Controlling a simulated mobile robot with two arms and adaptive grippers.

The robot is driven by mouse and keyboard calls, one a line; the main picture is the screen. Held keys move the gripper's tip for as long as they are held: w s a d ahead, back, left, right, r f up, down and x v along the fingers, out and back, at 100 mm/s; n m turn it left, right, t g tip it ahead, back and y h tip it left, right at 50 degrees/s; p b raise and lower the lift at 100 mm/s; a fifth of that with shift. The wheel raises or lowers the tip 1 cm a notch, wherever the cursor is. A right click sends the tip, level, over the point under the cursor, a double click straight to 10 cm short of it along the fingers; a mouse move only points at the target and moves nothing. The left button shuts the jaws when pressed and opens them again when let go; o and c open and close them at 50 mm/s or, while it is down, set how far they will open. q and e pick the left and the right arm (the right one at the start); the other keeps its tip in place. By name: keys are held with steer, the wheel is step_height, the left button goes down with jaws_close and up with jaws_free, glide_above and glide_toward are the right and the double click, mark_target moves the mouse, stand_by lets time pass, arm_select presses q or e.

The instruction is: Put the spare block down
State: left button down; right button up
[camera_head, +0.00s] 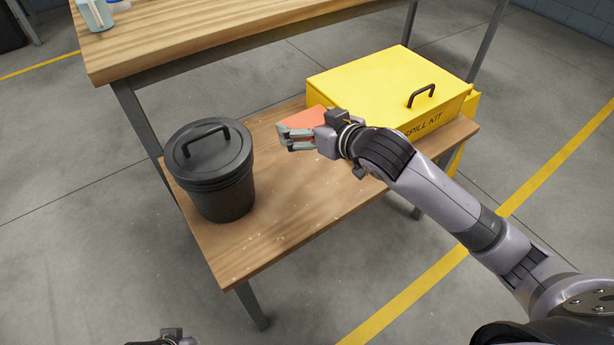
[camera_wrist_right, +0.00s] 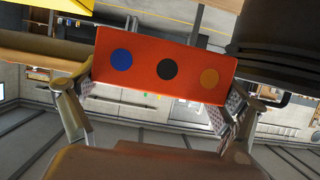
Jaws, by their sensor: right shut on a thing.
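The spare block is an orange-red block (camera_head: 303,117) in the head view, partly hidden by my right gripper. The right wrist view shows its face with blue, black and orange dots (camera_wrist_right: 143,66). My right gripper (camera_head: 289,139) is shut on it, with a finger at each end of the block in the wrist view. The block is over the lower wooden table (camera_head: 280,215), between the black bin and the yellow case. I cannot tell whether it touches the wood. A small part of my left wrist (camera_head: 172,334) shows at the bottom edge; its fingertips are hidden.
A black lidded bin (camera_head: 213,178) stands on the left of the lower table. A yellow spill kit case (camera_head: 375,85) with a black handle sits at its back right. The front middle of the table is clear. A higher wooden bench (camera_head: 190,45) is behind.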

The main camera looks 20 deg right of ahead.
arm_select(q)
steer(key=b+v, duration=0.2)
steer(key=v, duration=0.4)
arm_select(e)
glide_above(308, 185)
step_height(308, 185, down, 6)
step_height(308, 185, down, 6)
steer(key=shift+b, duration=0.8)
steer(key=shift+f, duration=0.3)
step_height(308, 185, down, 4)
steer(key=shift+f+b, duration=0.1)
steer(key=shift+b, duration=0.7)
arm_select(q)
steer(key=w+d+r+t+h, duration=0.1)
steer(key=w+d+r+t, duration=0.1)
steer(key=w+t, duration=0.3)
steer(key=w, duration=0.3)
steer(key=shift+w+d, duration=0.2)
steer(key=shift+w, duration=0.1)
steer(key=shift+r, duration=0.1)
arm_select(e)
steer(key=shift+f, duration=0.15)
steer(key=o, duration=1.4)
steer(key=shift+f, duration=0.15)
